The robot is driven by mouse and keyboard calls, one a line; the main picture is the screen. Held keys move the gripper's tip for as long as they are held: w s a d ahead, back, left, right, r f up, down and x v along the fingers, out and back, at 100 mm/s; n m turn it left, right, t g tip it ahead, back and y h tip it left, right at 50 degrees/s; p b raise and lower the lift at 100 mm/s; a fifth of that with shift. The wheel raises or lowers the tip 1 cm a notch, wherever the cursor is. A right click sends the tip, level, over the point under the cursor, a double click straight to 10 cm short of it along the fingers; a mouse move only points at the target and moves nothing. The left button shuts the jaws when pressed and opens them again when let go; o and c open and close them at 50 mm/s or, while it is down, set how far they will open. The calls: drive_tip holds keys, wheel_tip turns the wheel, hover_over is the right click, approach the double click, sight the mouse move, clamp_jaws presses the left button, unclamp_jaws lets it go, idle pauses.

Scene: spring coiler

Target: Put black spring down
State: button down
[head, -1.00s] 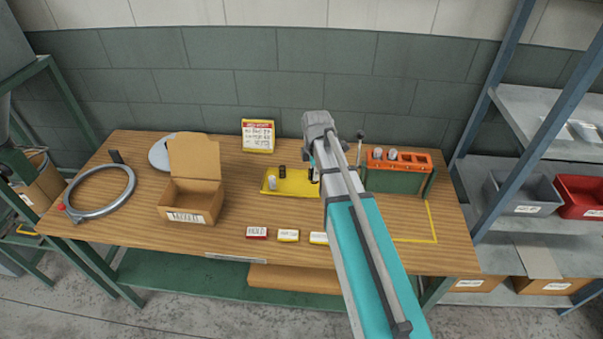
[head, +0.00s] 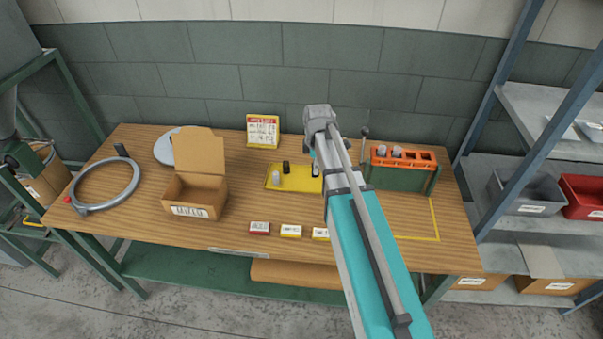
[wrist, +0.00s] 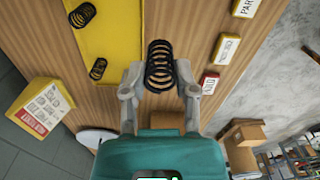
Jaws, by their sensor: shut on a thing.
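A black coil spring (wrist: 160,58) is between the fingertips of my gripper (wrist: 159,82) in the wrist view. The gripper is shut on it. The yellow tray (wrist: 84,40) lies beside the held spring, to its left in that view. Two other dark springs are on the tray, one near the top (wrist: 82,14) and one lower (wrist: 97,68). In the head view the tray (head: 296,187) is on the wooden table, and my arm covers its right end and most of the gripper. Whether the held spring touches anything below cannot be told.
An orange-topped green rack (head: 400,178) stands just right of my arm. An open cardboard box (head: 200,190) and a grey ring (head: 82,208) are on the left. Small labels (head: 291,231) lie along the front, and a sign (head: 262,131) stands behind the tray.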

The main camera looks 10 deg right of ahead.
drive_tip(key=shift+a+r+m, duration=0.25)
drive_tip(key=shift+a+m, duration=0.1)
drive_tip(key=shift+m, duration=0.45)
drive_tip(key=shift+w, duration=0.1)
drive_tip(key=w+f+b, duration=0.2)
drive_tip(key=w+f, duration=0.1)
drive_tip(key=w, duration=0.1)
drive_tip(key=w+a+f+b, duration=0.1)
drive_tip(key=w+f+b, duration=0.1)
drive_tip(key=w+b, duration=0.1)
drive_tip(key=w+f+b, duration=0.3)
drive_tip(key=w, duration=0.2)
drive_tip(key=shift+w+a+f, duration=0.15)
drive_tip(key=shift+f, duration=0.15)
drive_tip(key=shift+w+f+b, duration=0.25)
drive_tip(key=shift+w+b, duration=0.05)
drive_tip(key=shift+b, duration=0.05)
drive_tip(key=shift+w+a+f+b, duration=0.1)
drive_tip(key=shift+w+f+b, duration=0.4)
drive_tip(key=shift+f+b, duration=0.2)
drive_tip(key=shift+s+f+b, duration=0.1)
drive_tip(key=shift+f+b, duration=1.2)
drive_tip(key=shift+b, duration=0.05)
